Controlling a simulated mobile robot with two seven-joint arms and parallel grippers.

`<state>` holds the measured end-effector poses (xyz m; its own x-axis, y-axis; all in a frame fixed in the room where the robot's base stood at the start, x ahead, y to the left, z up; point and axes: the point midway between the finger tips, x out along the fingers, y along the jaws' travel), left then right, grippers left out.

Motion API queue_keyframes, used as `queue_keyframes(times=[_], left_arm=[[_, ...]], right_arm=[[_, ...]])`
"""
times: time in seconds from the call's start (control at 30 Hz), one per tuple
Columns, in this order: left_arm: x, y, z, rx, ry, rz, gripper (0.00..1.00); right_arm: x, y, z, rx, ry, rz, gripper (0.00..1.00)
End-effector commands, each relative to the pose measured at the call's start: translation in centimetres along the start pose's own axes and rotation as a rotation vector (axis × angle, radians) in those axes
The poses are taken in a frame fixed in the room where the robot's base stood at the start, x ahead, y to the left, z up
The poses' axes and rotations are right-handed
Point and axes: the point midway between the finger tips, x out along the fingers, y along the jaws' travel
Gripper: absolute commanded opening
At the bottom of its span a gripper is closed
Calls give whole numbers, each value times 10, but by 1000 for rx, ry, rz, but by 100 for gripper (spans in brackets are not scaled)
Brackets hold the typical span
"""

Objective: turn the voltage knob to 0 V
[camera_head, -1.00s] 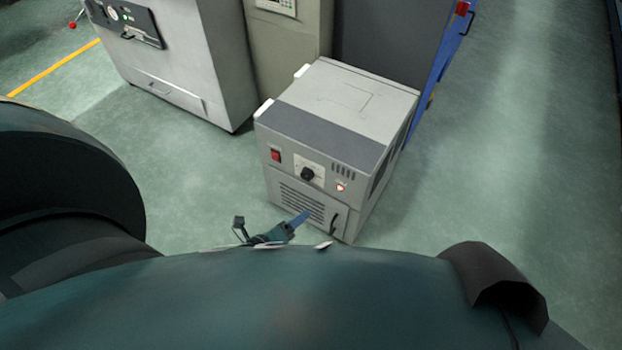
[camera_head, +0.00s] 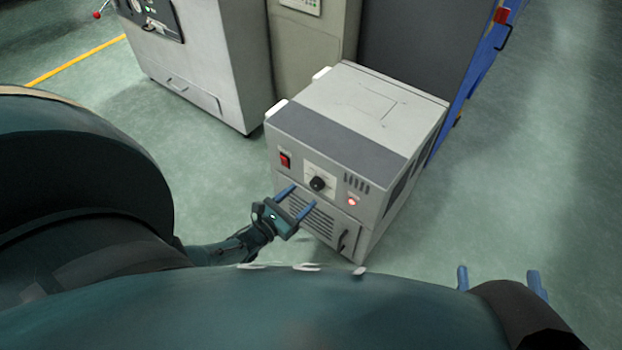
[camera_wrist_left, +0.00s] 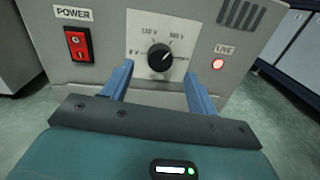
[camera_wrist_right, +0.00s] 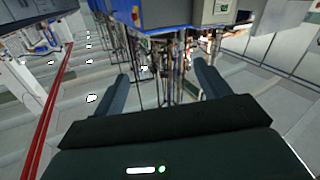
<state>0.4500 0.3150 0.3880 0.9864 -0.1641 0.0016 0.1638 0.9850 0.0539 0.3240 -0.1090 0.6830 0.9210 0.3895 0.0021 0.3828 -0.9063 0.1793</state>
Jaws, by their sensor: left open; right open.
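The black voltage knob (camera_head: 317,183) is on the front of the grey power unit (camera_head: 350,110). In the left wrist view the knob (camera_wrist_left: 160,57) sits on a white dial plate, with "0 V" at its left and higher voltages above. Its pale pointer mark seems to face right, away from "0 V"; it is small. My left gripper (camera_head: 301,197) is open in front of the panel, just below the knob. In the left wrist view its fingers (camera_wrist_left: 158,72) point toward either side of the knob, apparently not touching it. My right gripper (camera_head: 500,281) is open and empty, away at the lower right.
A red power switch (camera_wrist_left: 78,43) is left of the dial and a lit red LIVE lamp (camera_wrist_left: 218,63) is right of it. Below are vent slots and a black handle (camera_head: 342,240). Grey cabinets (camera_head: 205,60) stand behind. The floor at right is clear.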

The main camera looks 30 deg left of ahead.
Motion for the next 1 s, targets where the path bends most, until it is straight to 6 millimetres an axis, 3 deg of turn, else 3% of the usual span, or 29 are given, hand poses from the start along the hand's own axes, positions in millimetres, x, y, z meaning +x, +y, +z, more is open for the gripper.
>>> queue_keyframes(times=[0.1,0.3,0.67,1.0], left_arm=[[23,0,-2,0,-2,-1,59],[45,0,-2,0,1,-1,59],[50,0,0,-1,2,0,59],[50,0,0,-1,2,0,32]], right_arm=[[0,-4,3,-17,48,-7,75],[0,-8,0,-34,110,-17,75],[0,-9,-2,-38,128,-20,75],[0,-9,-2,-38,126,-20,75]])
